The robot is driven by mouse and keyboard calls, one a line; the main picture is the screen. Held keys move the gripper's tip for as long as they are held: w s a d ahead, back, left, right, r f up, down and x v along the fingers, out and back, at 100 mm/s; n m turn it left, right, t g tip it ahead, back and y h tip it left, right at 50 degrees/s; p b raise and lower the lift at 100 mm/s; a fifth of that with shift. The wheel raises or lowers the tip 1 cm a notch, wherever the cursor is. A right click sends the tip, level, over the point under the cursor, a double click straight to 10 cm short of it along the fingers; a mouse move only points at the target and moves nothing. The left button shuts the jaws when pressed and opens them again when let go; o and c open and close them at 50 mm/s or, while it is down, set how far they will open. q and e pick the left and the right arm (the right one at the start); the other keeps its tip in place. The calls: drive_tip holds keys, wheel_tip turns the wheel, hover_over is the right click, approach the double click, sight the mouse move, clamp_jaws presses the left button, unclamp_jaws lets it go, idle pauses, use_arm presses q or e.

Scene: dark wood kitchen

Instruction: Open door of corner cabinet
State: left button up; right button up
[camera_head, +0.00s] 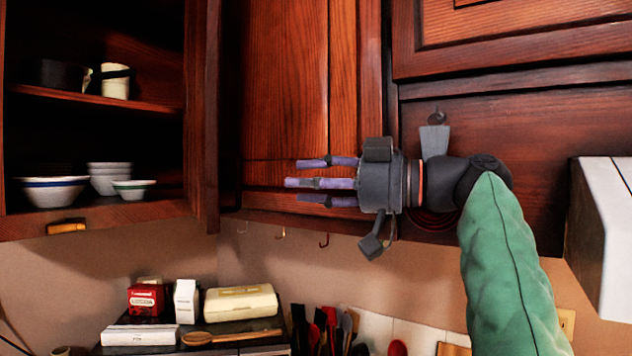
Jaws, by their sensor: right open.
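A reddish-brown wooden cabinet door (285,90) fills the upper middle, in the corner to the right of an open-fronted cabinet. It looks closed, though its left edge lies in shadow. My right gripper (303,183) is in front of the lower part of this door, with its purple fingers spread and pointing left. It is open and holds nothing. I cannot tell whether the fingertips touch the wood. The gripper body hides the door's lower right part, and I see no clear handle. My left gripper is not in view.
The open cabinet shelves (95,97) at left hold bowls (55,190) and a dark pot (62,75). A white range hood (605,225) stands at right. Hooks hang under the cabinets. Boxes (186,300), a bread bin (240,304) and utensils crowd the counter below.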

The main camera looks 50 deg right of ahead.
drive_tip(key=shift+s+d, duration=0.1)
drive_tip(key=shift+s, duration=0.25)
